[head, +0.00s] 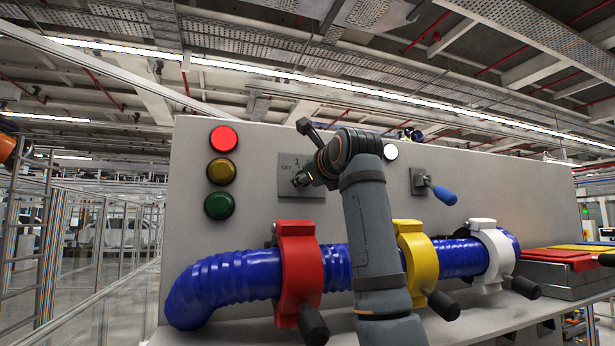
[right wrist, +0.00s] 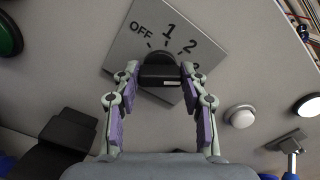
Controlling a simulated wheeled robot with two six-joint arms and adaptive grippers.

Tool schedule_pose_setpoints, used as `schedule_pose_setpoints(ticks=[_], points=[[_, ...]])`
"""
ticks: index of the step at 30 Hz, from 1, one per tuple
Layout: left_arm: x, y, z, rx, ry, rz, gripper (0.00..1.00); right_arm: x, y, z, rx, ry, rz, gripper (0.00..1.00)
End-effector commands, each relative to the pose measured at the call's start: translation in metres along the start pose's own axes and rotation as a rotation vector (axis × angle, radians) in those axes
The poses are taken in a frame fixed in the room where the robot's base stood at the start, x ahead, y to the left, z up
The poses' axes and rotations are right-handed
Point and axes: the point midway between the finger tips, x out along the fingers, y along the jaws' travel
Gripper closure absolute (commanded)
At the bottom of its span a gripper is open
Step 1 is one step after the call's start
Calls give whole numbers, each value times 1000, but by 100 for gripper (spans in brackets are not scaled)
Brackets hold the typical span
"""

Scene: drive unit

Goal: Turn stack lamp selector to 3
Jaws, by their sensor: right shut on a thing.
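The stack lamp selector is a black knob (right wrist: 160,75) on a grey square plate (right wrist: 128,45) marked OFF, 1, 2 and a partly hidden mark after 2. In the head view the plate (head: 288,187) is largely covered by my right arm. My right gripper (head: 303,180) is at the plate. In the right wrist view the right gripper (right wrist: 160,70) has its purple-padded fingers on both sides of the knob, shut on it. I cannot tell which mark the knob points to. The red lamp (head: 223,138) is lit; the amber lamp (head: 222,171) and green lamp (head: 219,205) look dark. My left gripper is not in view.
Below the plate runs a blue corrugated hose (head: 235,275) with red (head: 298,262), yellow (head: 420,255) and white (head: 490,250) clamps. A white round button (head: 390,152) and a blue-handled lever (head: 440,190) sit to the right on the panel.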

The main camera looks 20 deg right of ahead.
Motion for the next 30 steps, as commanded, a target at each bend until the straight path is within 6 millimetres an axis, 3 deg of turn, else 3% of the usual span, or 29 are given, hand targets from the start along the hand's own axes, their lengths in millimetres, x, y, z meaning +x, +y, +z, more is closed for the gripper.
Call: schedule_pose_setpoints(ticks=[21, 22, 27, 30], points=[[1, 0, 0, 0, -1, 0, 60, 2, 4, -4, 72, 12, 9, 88], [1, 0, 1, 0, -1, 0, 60, 2, 4, -4, 72, 12, 9, 54], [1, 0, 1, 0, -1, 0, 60, 2, 3, -3, 71, 8, 6, 34], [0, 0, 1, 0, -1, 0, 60, 1, 2, -2, 71, 6, 5, 34]])
